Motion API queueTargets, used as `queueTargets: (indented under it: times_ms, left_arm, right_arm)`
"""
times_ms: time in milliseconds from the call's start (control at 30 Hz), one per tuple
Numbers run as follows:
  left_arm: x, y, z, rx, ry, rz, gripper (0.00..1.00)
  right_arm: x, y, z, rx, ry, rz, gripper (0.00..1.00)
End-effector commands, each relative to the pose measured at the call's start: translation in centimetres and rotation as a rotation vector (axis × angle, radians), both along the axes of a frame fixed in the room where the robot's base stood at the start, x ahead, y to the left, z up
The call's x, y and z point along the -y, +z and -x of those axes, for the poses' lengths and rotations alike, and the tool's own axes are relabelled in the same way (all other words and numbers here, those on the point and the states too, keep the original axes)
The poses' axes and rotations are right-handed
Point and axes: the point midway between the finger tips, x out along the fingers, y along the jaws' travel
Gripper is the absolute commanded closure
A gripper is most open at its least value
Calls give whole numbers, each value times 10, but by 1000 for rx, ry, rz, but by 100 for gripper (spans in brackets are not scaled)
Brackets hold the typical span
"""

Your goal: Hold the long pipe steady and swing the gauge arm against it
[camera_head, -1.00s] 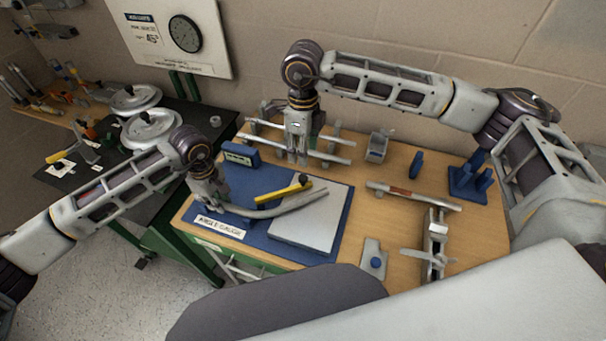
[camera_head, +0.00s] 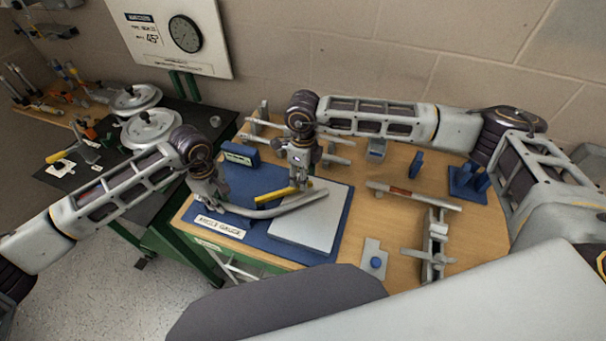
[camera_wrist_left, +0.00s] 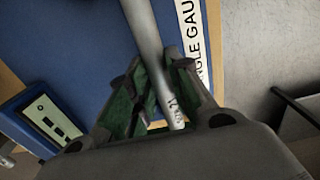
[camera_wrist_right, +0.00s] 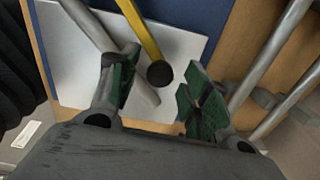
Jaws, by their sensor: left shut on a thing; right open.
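A long grey bent pipe (camera_head: 300,203) lies across the blue angle gauge board (camera_head: 333,243) and its pale plate (camera_head: 302,234). My left gripper (camera_head: 217,204) is shut on the pipe near its left end; the left wrist view shows the pipe (camera_wrist_left: 150,45) between the fingers. The yellow gauge arm (camera_head: 272,196) lies beside the pipe, its dark knob (camera_wrist_right: 160,74) showing in the right wrist view. My right gripper (camera_wrist_right: 152,98) is open just above the knob, with its fingers on either side and apart from it. In the head view the right gripper hides the knob.
A small blue display box (camera_head: 240,155) stands at the board's back left. A rack with straight pipes (camera_head: 335,158) is behind. A blue holder (camera_head: 467,181), a grey clamp fixture (camera_head: 436,240) and a plate with a blue button (camera_head: 375,262) stand to the right.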

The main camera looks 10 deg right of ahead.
Motion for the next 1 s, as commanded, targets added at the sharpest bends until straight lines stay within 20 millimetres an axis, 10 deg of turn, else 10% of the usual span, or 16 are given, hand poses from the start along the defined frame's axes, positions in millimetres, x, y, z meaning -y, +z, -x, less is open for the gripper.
queueTargets:
  times_ms: [333,700,1000]
  left_arm:
    - [0,0,0,1,0,1,100]
    - [0,0,0,1,0,1,100]
    - [0,0,0,1,0,1,100]
  right_arm:
    - [0,-2,0,1,0,-1,52]
    - [0,-2,0,1,0,1,100]
    - [0,-2,1,1,-7,1,100]
